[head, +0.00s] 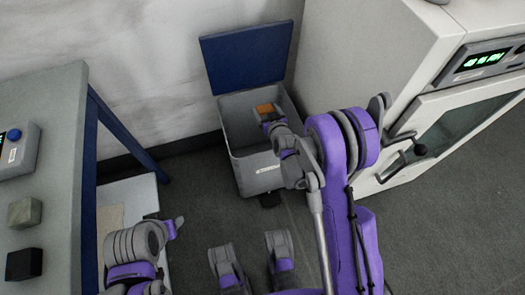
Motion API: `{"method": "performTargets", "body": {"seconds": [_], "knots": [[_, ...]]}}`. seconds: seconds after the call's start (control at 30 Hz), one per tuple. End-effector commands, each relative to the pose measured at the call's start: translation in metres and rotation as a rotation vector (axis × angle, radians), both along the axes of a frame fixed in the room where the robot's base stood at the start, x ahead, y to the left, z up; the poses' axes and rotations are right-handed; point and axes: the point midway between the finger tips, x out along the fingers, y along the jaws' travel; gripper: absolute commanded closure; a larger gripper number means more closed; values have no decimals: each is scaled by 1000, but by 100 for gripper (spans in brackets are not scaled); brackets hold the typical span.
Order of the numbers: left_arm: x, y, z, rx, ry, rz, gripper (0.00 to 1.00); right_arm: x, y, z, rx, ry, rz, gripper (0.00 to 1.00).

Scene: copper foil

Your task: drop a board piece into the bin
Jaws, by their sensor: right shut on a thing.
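The board piece (265,108) is a small orange-brown flat piece. My right gripper (270,118) is shut on it and holds it over the opening of the grey bin (252,172). The bin stands on the floor near the wall, and its blue lid (247,56) is raised upright at the back. My right arm covers the bin's right side and part of its inside. I cannot tell how far the piece is above the bin's floor.
A grey table (55,165) with blue legs stands at the left, carrying a device (18,150), a grey block (25,212) and a black block (24,264). A large pale cabinet (365,55) with a green display stands right of the bin. The floor between table and bin is open.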

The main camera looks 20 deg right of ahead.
Motion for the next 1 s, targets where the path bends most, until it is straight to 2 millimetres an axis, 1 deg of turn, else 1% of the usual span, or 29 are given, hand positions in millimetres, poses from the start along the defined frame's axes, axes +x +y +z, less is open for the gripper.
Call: {"method": "performTargets", "body": {"seconds": [0.03, 0.23, 0.37, 0.6, 0.63, 0.7, 0.9, 1.0], "knots": [[1, 0, -8, 0, 2, 0, 50, 0, 0, -10, 0, 1, 0, 68], [3, 0, -23, 0, 7, 0, 50, 1, 0, -32, 0, 0, 0, 68], [3, 0, -26, 0, 8, 0, 50, 0, 0, -38, 0, 0, 0, 68], [3, 0, -25, 0, 8, 0, 50, 0, 0, -37, 0, -1, 0, 68], [3, 0, -25, 0, 8, 0, 50, 0, 0, -37, 0, -1, 0, 9], [3, 0, -25, 0, 8, 0, 50, 0, 0, -37, 0, 0, 0, 0], [3, 0, -25, 0, 8, 0, 50, 0, 0, -37, 0, 0, 0, 0], [3, 0, -24, 0, 7, 0, 50, -4, 0, -35, 0, 0, 0, 0]]}}
